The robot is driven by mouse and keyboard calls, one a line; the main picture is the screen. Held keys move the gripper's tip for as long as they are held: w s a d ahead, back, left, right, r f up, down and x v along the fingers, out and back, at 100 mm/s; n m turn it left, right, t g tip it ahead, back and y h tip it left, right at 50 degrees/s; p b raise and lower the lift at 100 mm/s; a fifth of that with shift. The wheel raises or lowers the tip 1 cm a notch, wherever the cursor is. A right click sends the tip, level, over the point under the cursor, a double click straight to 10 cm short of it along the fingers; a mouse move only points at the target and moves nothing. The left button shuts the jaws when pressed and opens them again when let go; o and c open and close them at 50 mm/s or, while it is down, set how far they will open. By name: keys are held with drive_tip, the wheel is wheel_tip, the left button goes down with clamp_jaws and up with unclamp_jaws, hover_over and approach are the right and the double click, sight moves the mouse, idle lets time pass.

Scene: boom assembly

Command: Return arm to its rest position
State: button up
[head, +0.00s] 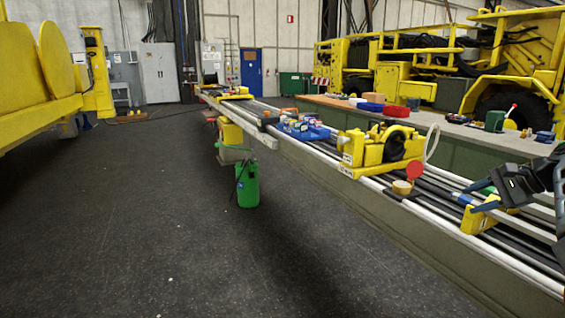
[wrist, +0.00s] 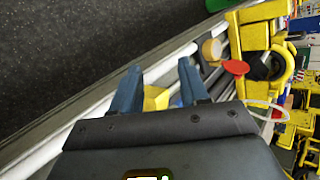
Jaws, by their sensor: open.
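My gripper (head: 482,194) is at the right of the head view, over the long boom (head: 440,200) with its white rails and dark hoses. In the wrist view its two blue-grey fingers (wrist: 158,68) stand apart with nothing held between them. A yellow bracket (head: 480,218) on the boom lies just below and beside the gripper. Part of this yellow shows between and beyond the fingers in the wrist view (wrist: 155,98). Whether the fingers touch it, I cannot tell.
A yellow pulley block (head: 375,148), a tape roll (head: 401,187) and a red disc (head: 414,170) sit farther along the boom. A workbench (head: 450,128) with bins and tools runs behind. A green canister (head: 247,185) stands on the floor. Open floor (head: 150,220) lies left.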

drive_tip(key=s+a+f+h, duration=0.15)
drive_tip(key=s+f, duration=0.25)
drive_tip(key=f, duration=0.8)
drive_tip(key=s+a+f+h, duration=0.1)
drive_tip(key=s+f+h, duration=0.3)
drive_tip(key=f, duration=0.7)
drive_tip(key=s+a+f+n+h, duration=0.1)
drive_tip(key=s+a+f+n, duration=0.25)
drive_tip(key=s+f, duration=0.4)
drive_tip(key=s+a+f+n+h, duration=0.2)
drive_tip(key=s+a+f, duration=0.25)
drive_tip(key=s, duration=0.65)
drive_tip(key=s+a+r+n+t, duration=0.25)
drive_tip(key=s+a, duration=0.35)
drive_tip(key=s, duration=0.4)
drive_tip(key=s+a+r+n+t, duration=0.1)
drive_tip(key=s+a+r+n, duration=0.25)
drive_tip(key=s+a, duration=0.45)
drive_tip(key=s+a+r+n+t+y, duration=0.1)
drive_tip(key=s+a+r+n+t, duration=0.1)
drive_tip(key=s+a+r, duration=0.2)
drive_tip(key=s+a+r+n+t+y, duration=0.1)
drive_tip(key=s+a+r+n+y, duration=0.1)
drive_tip(key=s+r, duration=0.8)
wheel_tip(320, 180, up, 6)
drive_tip(key=shift+a+r+t, duration=0.15)
drive_tip(key=shift+a+t, duration=0.2)
drive_tip(key=shift+a, duration=0.5)
